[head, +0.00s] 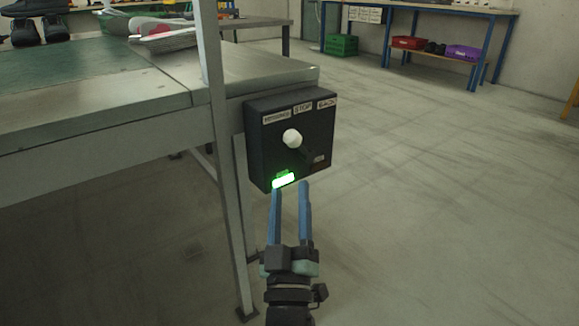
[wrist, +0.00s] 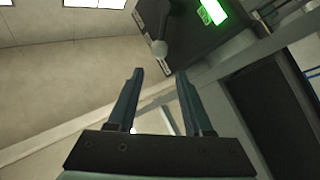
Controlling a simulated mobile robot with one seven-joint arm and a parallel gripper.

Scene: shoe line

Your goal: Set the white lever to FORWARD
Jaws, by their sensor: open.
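The lever (head: 292,138) has a round white knob on a dark stem, on the front of a black control box (head: 260,150). A green lamp (head: 283,181) glows at the lower left. My gripper (head: 290,185) is open and empty, below the knob in the head view. In the wrist view, the knob (wrist: 159,47) appears beyond the open fingertips (wrist: 160,72), apart from them.
The box hangs at the end of a metal conveyor table (head: 260,70) with an upright post (head: 212,90) left of it. Shoes (head: 38,28) lie at the far left. The floor to the right is clear.

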